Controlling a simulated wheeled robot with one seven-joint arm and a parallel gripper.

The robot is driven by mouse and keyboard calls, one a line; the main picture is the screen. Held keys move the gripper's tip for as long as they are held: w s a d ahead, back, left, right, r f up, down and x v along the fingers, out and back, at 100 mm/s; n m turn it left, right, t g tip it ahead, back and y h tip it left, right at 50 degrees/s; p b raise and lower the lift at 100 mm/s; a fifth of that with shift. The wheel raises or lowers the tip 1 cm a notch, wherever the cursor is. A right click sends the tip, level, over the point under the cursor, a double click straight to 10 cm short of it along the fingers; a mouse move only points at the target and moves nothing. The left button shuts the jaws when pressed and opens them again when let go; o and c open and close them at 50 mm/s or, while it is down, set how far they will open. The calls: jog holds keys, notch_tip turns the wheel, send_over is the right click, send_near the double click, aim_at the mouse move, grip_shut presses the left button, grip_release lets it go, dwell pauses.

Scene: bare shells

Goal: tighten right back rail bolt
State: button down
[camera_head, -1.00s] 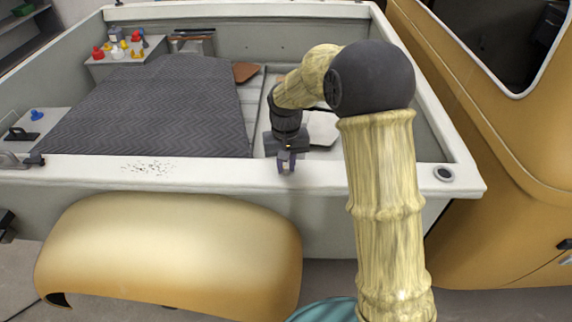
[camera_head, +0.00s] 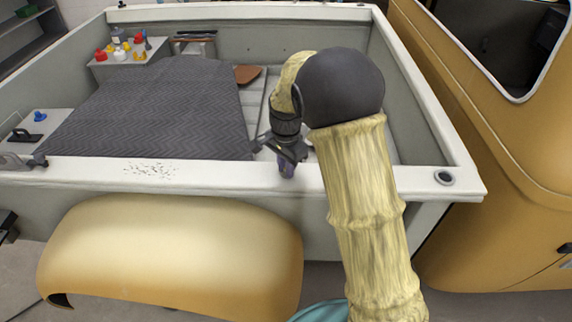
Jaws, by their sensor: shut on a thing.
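My gripper (camera_head: 287,168) is at the near white rail (camera_head: 215,176) of the truck bed, right of the middle. It points down and is shut on a small dark purplish thing at the rail's top. My wrist and arm hide part of the rail and bed behind. I cannot make out the bolt itself at this size. A round fitting (camera_head: 444,177) sits in the rail's right corner.
A dark patterned mat (camera_head: 150,110) covers much of the bed floor. Several red, yellow and white items stand on a ledge (camera_head: 130,62) at the back left. A tan fender (camera_head: 170,245) lies below the near rail. The tan cab (camera_head: 490,150) stands at the right.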

jog(key=shift+w+r+m+p, duration=0.15)
jog(key=shift+m+p, duration=0.45)
jog(key=shift+m, duration=1.4)
jog(key=c, duration=1.3)
grip_release()
notch_tip(320, 180, up, 17)
jog(key=b, duration=0.3)
jog(key=shift+r, duration=0.15)
